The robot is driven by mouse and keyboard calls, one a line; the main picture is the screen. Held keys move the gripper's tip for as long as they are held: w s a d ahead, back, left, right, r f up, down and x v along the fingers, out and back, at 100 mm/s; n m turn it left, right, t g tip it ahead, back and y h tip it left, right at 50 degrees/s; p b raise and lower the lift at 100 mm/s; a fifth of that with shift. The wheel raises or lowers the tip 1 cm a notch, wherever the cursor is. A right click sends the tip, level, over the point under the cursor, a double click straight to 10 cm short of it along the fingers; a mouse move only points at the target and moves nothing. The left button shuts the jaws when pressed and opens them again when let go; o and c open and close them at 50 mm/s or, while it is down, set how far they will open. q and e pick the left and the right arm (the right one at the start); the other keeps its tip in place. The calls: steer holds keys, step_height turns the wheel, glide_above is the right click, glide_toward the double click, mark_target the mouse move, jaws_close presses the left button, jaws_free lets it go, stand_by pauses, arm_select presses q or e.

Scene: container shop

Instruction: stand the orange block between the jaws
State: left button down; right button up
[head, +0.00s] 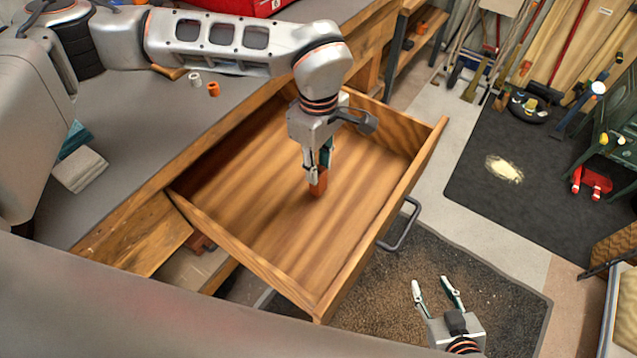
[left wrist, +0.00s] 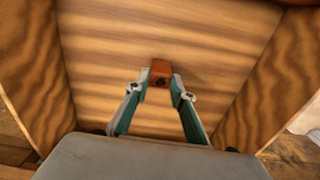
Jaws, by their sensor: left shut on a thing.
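The orange block (head: 319,185) is in the open wooden drawer (head: 270,225), between the fingertips of my left gripper (head: 317,172). My left gripper points down into the drawer and is shut on the block. In the left wrist view, the orange block (left wrist: 160,68) shows between the fingertips (left wrist: 160,80), over the drawer floor. I cannot tell whether the block touches the floor. My right gripper (head: 437,288) is open and empty, low at the right over the dark mat. I cannot make out the jaws that the task names in either view.
The drawer's wooden walls stand around my left gripper; its front has a dark handle (head: 402,228). On the grey bench top (head: 135,150) are a small white cylinder (head: 195,80), a small orange cylinder (head: 213,89) and a pale block (head: 80,170). A red case (head: 240,5) stands behind.

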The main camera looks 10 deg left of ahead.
mark_target(319, 171)
arm_select(q)
steer(key=shift+r+p, duration=0.9)
steer(key=shift+r, duration=0.95)
arm_select(e)
steer(key=shift+w+r, duration=0.25)
steer(key=shift+r, duration=0.55)
steer(key=shift+w+r, duration=0.25)
steer(key=shift+r, duration=0.5)
